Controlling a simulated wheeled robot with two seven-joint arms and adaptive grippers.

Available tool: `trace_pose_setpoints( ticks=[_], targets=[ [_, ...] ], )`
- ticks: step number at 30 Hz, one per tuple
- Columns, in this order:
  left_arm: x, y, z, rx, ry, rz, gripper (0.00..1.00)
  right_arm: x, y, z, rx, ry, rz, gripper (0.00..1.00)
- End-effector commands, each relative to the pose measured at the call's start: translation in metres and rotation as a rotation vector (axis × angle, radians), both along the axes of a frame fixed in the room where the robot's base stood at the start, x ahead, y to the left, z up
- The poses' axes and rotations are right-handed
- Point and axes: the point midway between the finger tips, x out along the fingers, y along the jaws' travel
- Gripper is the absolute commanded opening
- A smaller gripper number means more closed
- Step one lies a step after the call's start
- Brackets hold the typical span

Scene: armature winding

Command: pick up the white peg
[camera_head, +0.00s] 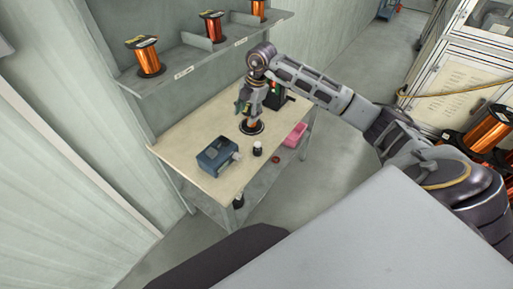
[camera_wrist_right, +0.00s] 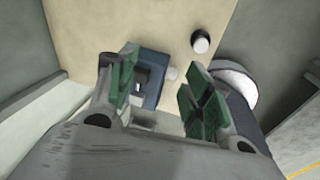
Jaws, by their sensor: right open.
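My left gripper is not in view.
The table (camera_head: 188,133) also bears a copper spool (camera_head: 252,125) below my right gripper, a pink bin (camera_head: 295,134) and a small red ring (camera_head: 276,159). A shelf (camera_head: 185,63) with copper spools hangs along the wall. The table's near left part is clear.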

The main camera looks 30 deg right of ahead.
Motion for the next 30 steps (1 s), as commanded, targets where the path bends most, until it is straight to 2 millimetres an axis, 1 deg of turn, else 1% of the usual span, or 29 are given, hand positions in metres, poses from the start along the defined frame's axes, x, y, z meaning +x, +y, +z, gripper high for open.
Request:
trace_pose_setpoints(
  ticks=[3, 6, 12, 15, 21, 30],
  targets=[
    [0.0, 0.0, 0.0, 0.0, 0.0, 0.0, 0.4, -0.01, -0.014, -0.003, -0.047, 0.063, -0.121, 0.5],
    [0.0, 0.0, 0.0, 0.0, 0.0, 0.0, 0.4, -0.019, -0.024, -0.005, -0.078, 0.111, -0.226, 0.5],
    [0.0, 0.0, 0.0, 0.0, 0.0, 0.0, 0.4, -0.035, -0.034, -0.006, -0.111, 0.195, -0.425, 0.5],
    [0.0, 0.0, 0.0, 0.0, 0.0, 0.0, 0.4, -0.038, -0.035, -0.006, -0.113, 0.212, -0.508, 0.5],
    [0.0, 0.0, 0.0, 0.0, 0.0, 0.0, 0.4, -0.038, -0.035, -0.006, -0.103, 0.217, -0.597, 0.5],
    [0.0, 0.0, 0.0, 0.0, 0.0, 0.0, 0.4, -0.038, -0.035, -0.006, -0.101, 0.218, -0.607, 0.5]
  ],
)
